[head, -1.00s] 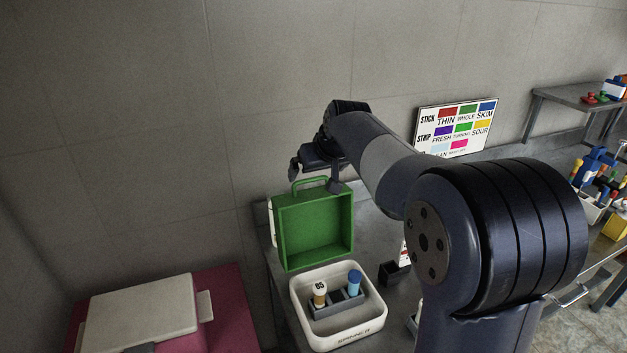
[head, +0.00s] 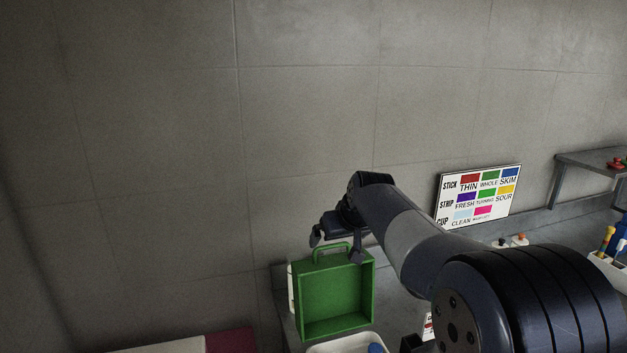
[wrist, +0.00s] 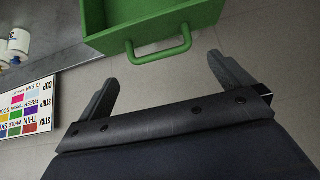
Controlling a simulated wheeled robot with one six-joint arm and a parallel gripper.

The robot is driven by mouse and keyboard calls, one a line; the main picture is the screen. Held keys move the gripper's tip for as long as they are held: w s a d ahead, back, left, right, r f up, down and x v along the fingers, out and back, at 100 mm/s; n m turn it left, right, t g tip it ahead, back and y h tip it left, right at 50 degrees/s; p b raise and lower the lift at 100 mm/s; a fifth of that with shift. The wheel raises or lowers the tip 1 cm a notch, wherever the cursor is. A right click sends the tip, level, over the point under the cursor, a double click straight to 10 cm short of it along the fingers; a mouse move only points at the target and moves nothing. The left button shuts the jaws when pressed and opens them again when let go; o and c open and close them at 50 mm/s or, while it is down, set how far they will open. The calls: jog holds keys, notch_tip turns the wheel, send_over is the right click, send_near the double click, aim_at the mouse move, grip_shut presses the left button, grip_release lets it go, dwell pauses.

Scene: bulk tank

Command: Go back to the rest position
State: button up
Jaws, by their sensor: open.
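My gripper (head: 337,245) is open and empty above the green box in the head view. In the wrist view its two fingers (wrist: 165,85) stand wide apart, with nothing between them but the wall behind. The green open-fronted box (head: 336,298) has a handle on top and stands on the grey counter against the wall. Its underside of view and handle (wrist: 160,50) show just beyond the fingers in the wrist view, apart from them as far as I can tell.
A colour chart sign (head: 480,195) leans on the wall at right. A white tray (head: 325,349) is cut off at the bottom edge. A shelf (head: 590,163) and a white holder with bottles (head: 606,266) are at far right. The wall above is clear.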

aim_at(333, 246)
jog(key=p+x, duration=0.1)
jog(key=x, duration=0.6)
jog(key=shift+a+f, duration=0.1)
jog(key=shift+f, duration=0.1)
jog(key=shift+s+r, duration=0.15)
jog(key=shift+s, duration=0.1)
jog(key=shift+w, duration=0.1)
jog(key=shift+r+p, duration=0.1)
jog(key=shift+p, duration=0.2)
